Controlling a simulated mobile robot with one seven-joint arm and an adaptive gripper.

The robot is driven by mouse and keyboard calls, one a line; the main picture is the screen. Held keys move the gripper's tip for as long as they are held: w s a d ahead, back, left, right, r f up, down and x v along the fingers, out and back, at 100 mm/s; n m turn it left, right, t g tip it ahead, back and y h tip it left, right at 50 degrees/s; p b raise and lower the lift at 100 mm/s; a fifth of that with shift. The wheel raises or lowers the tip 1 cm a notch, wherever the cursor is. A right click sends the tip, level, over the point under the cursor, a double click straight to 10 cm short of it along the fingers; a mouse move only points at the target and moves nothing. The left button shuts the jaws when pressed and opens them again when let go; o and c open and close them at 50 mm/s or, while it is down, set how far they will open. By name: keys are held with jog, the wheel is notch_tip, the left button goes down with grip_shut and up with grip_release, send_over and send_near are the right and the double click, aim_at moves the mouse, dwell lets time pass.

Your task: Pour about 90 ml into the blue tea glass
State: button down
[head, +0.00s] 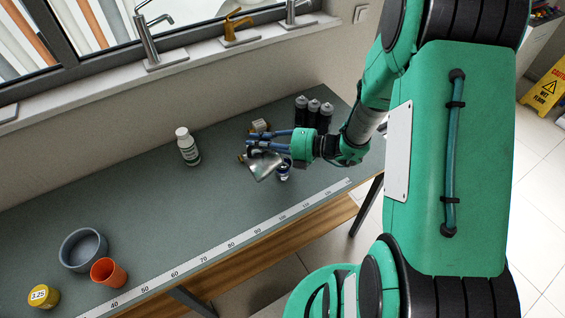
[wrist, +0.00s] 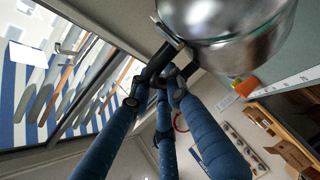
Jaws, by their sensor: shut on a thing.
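My gripper (head: 254,144) is shut on the handle of a shiny metal jug (head: 263,165). The jug is tilted above the right part of the grey-green bench. In the wrist view my blue-sleeved fingers (wrist: 162,88) close on its dark handle, and the metal body (wrist: 228,35) fills the top. A small glass with blue and clear parts (head: 283,172), apparently the blue tea glass, stands just right of the jug and partly below it. The jug's lip is close to the glass. I cannot make out any liquid stream or the level in the glass.
Three dark bottles (head: 314,112) and a small pale box (head: 260,126) stand behind my gripper. A white bottle (head: 188,150) stands left of it. A grey bowl (head: 70,248), orange cup (head: 108,273) and yellow tub (head: 43,296) are far left. A ruler strip (head: 215,250) lines the front edge.

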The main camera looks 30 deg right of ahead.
jog(key=shift+a+f+n+g+h+b, duration=0.15)
jog(key=shift+a+f+n+h+b, duration=0.1)
jog(key=shift+a+b, duration=0.4)
jog(key=shift+a+f+n+g+h+b, duration=0.2)
jog(key=shift+a+b, duration=0.25)
jog(key=shift+a, duration=0.3)
jog(key=a+f+n+h, duration=0.1)
jog(key=a+f, duration=0.1)
jog(key=a+f+n+g+h+p, duration=0.1)
jog(key=a+f+h, duration=0.1)
jog(key=shift+w+a, duration=0.1)
jog(key=shift+a, duration=0.05)
jog(key=shift+a+f, duration=0.1)
jog(key=shift+f, duration=0.05)
jog(key=shift+a+f+h+b, duration=0.25)
jog(key=shift+a+f+b, duration=0.05)
jog(key=shift+f, duration=0.15)
jog(key=shift+a+f+n, duration=0.15)
jog(key=shift+f+n, duration=0.05)
jog(key=shift+n, duration=0.05)
